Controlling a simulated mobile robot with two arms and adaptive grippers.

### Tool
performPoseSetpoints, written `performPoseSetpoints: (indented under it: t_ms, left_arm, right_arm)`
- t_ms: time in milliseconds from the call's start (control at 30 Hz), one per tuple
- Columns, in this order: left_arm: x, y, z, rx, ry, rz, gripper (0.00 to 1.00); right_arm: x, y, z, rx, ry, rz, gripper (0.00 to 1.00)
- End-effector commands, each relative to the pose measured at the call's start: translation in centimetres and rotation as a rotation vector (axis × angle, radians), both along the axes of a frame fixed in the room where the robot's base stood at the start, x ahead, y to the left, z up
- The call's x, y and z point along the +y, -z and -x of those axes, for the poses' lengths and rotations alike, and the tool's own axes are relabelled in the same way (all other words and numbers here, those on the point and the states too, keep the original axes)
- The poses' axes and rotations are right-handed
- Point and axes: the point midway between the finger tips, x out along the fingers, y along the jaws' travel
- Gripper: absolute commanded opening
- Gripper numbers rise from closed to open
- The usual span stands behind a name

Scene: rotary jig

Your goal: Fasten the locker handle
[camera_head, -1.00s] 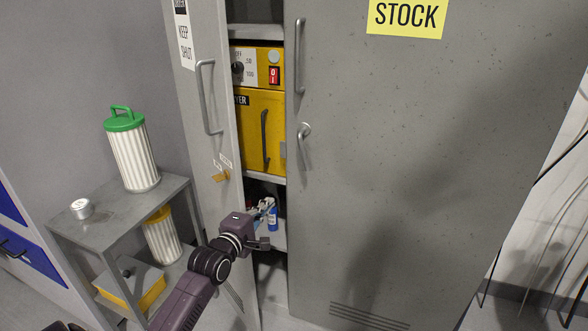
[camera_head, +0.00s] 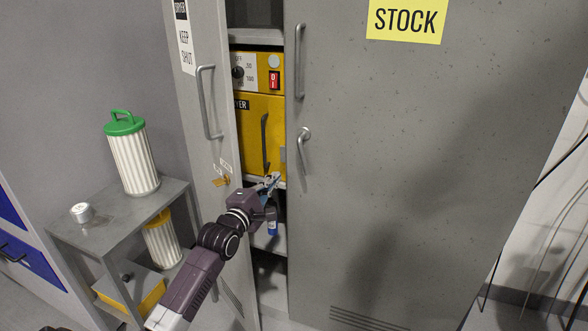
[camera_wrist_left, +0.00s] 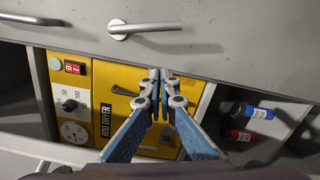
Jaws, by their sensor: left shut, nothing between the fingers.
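The right door (camera_head: 400,150) carries a bar handle (camera_head: 299,60) and a metal lever (camera_head: 304,135); the lever also shows in the left wrist view (camera_wrist_left: 145,28). My left gripper (camera_head: 272,182) is at the gap between the doors, in front of the yellow rod dryer (camera_head: 262,135). In the left wrist view its blue fingers (camera_wrist_left: 160,76) are shut and empty, near the right door's edge. My right gripper is out of view.
A grey stand (camera_head: 125,215) at left bears a green-lidded filter (camera_head: 138,160) and a small metal tin (camera_head: 82,213). The floor before the right door is clear.

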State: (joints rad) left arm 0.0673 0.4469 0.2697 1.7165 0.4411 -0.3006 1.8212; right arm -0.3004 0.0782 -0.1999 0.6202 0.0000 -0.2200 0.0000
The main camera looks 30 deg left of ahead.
Motion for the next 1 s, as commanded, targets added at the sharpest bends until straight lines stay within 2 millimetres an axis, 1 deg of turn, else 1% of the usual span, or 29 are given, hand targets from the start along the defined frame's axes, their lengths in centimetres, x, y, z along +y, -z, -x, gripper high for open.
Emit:
performPoseSetpoints:
  t_ms: [33,100,300,333,400,500,600,1000]
  left_arm:
    - [0.2,-0.2,-1.0,-0.001,0.000,0.001,0.00]
    - [0.4,-0.2,-2.2,0.000,0.000,0.001,0.00]
    - [1.0,-0.2,-5.2,-0.001,-0.001,-0.001,0.00]
    - [0.1,-0.6,-5.4,-0.003,0.003,0.005,0.00]
    - [-0.9,-0.8,-5.7,-0.001,0.002,0.005,0.00]
    - [-1.9,-1.0,-6.2,0.000,0.001,0.004,0.00]
    - [-2.4,-1.1,-6.4,0.000,0.001,0.002,0.00]
    - [-2.7,-1.0,-6.5,0.001,0.000,0.001,0.00]
  right_arm:
    - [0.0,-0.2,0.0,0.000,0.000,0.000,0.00]
    - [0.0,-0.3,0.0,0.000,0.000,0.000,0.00]
    - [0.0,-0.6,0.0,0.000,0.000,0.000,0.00]
    - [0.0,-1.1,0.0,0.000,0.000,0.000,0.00]
    - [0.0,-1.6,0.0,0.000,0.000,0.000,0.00]
    - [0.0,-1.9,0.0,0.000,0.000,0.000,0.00]
    - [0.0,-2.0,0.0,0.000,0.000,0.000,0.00]
    - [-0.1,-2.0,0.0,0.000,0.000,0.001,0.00]
